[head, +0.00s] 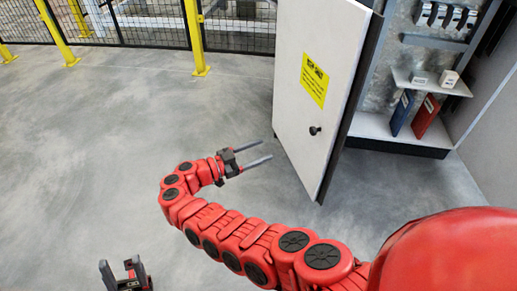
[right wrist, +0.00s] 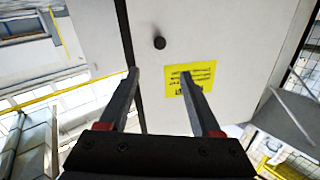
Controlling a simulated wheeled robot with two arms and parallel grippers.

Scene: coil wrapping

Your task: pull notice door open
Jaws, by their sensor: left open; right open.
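The notice door (head: 303,105) is a pale panel with a yellow notice (head: 314,80) and a black knob (head: 315,130). It stands swung out from the cabinet, whose inside shows. My right gripper (head: 271,148) is open and empty, its fingers pointing at the door's lower left part, with no contact visible. In the right wrist view the door (right wrist: 215,35) lies beyond the two spread fingers (right wrist: 159,74); its knob (right wrist: 159,43) and notice (right wrist: 205,78) show upside down. My left gripper (head: 119,263) is open and empty at the bottom left, far from the door.
The cabinet holds a shelf (head: 432,84) with small white boxes, and a blue binder (head: 400,112) and a red binder (head: 426,116) below. A yellow-posted fence (head: 196,38) runs along the back. The concrete floor (head: 100,130) left of the door is clear.

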